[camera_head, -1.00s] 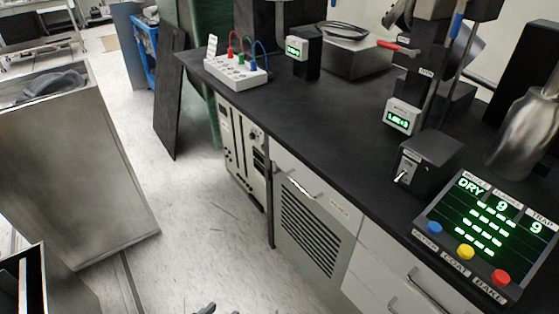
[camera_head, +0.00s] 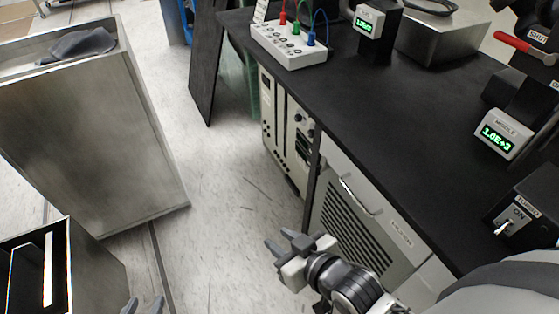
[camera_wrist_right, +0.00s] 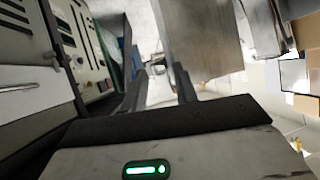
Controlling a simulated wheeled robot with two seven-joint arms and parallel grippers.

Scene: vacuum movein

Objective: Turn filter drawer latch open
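A white drawer front with a silver bar handle (camera_head: 360,195) sits under the black bench top, above a louvred grille (camera_head: 345,235). Its small label is too blurred to read, and I cannot pick out a filter drawer latch for sure. My right gripper (camera_head: 278,238) is in front of the grille panel, apart from it, with its fingers spread and empty. The right wrist view also shows its two fingers apart (camera_wrist_right: 162,85). My left gripper (camera_head: 144,304) shows only its fingertips at the bottom edge, spread with nothing between them.
A cream instrument panel (camera_head: 285,130) stands left of the drawer. The black bench top (camera_head: 400,120) carries a socket box (camera_head: 288,45) and a toggle switch box (camera_head: 520,215). A metal cabinet (camera_head: 90,130) stands left. The floor (camera_head: 225,220) between is clear.

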